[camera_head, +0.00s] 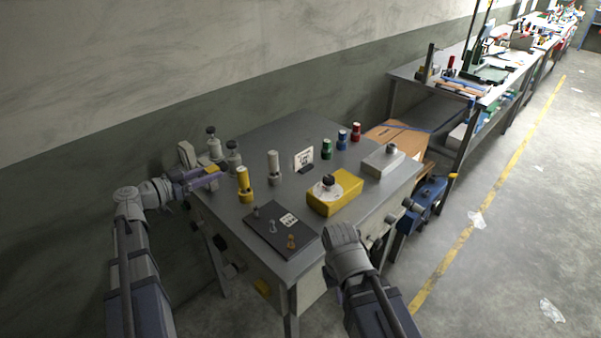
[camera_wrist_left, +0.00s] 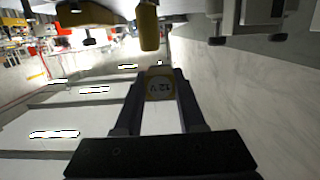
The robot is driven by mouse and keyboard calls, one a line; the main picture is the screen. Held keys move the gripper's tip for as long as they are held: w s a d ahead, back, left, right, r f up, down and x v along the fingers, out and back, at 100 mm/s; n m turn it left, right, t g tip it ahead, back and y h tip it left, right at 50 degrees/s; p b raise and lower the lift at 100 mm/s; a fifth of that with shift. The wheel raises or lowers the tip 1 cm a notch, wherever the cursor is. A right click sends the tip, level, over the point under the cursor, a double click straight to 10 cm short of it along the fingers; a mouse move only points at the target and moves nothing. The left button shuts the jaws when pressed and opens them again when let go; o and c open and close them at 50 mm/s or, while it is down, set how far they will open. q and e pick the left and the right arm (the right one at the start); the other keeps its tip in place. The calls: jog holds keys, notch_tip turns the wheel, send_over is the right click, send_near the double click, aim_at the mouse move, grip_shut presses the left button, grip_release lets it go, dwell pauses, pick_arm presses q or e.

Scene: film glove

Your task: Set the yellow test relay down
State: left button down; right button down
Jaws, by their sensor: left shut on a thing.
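My left gripper (camera_head: 207,173) is shut on the yellow test relay (camera_head: 212,169) at the left edge of the table (camera_head: 278,136). In the left wrist view the relay (camera_wrist_left: 160,84) sits between the two fingers (camera_wrist_left: 160,100), with a "12 V" label facing the camera. The relay is held off the tabletop, left of a standing yellow cylinder (camera_head: 243,184). My right arm (camera_head: 347,252) reaches in at the table's front right; its jaws are too unclear to read.
A dark panel (camera_head: 268,238) with small knobs lies at the front. A yellow box (camera_head: 325,206) with a dial stands right of it. Pale cylinders (camera_head: 274,168), green, blue and red pots, a white card (camera_head: 304,158) and a grey box (camera_head: 383,161) stand further back.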

aim_at(219, 211)
pick_arm(q)
jog(key=shift+f+b, duration=1.25)
jog(key=shift+f, duration=0.4)
notch_tip(219, 211, down, 10)
jog(key=b, duration=1)
jog(key=shift+f, duration=0.1)
jog(key=c, duration=0.5)
grip_release()
